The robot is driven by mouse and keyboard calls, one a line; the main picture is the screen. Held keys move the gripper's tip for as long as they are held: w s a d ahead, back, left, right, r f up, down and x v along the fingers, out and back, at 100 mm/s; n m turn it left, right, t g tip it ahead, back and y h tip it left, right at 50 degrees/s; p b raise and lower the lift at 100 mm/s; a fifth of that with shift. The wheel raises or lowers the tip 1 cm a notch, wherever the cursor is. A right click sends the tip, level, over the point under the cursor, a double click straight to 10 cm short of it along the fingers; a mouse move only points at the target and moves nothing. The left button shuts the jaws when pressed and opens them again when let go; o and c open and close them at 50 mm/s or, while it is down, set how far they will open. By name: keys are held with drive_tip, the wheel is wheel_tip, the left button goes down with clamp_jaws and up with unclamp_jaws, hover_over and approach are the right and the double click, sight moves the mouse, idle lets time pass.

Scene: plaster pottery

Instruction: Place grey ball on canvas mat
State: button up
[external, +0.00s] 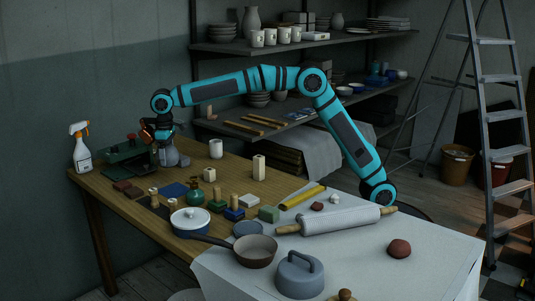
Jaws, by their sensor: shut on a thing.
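My gripper (154,133) is at the far left end of the wooden table, low above the tabletop, beside a dark green box. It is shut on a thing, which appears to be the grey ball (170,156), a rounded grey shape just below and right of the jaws. The jaws are small and dark here, so the exact contact is hard to see. The pale canvas mat (345,262) covers the near right part of the table, far from my gripper.
A spray bottle (81,147) and the green box (125,150) stand by my gripper. A pan (255,250), grey kettle-like weight (299,275), rolling pin (340,219) and reddish lump (399,248) lie on the canvas.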

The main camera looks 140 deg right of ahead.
drive_tip(key=shift+r, duration=0.75)
drive_tip(key=shift+r, duration=0.15)
drive_tip(key=shift+r, duration=0.35)
wheel_tip(320, 180, up, 4)
drive_tip(key=shift+r, duration=0.15)
drive_tip(key=w+a+n, duration=0.3)
drive_tip(key=w+a, duration=0.1)
drive_tip(key=a, duration=1.1)
drive_tip(key=w+a+n, duration=0.3)
drive_tip(key=w+a, duration=0.2)
drive_tip(key=a, duration=1)
drive_tip(key=w+a+n, duration=0.3)
drive_tip(key=w+a, duration=0.1)
drive_tip(key=a, duration=1)
drive_tip(key=s+a+n, duration=0.4)
drive_tip(key=a, duration=1.1)
drive_tip(key=s+a+n, duration=0.3)
drive_tip(key=s+a, duration=0.2)
drive_tip(key=a, duration=1)
drive_tip(key=s+a+n, duration=0.4)
drive_tip(key=a, duration=1)
drive_tip(key=shift+f, duration=7.6)
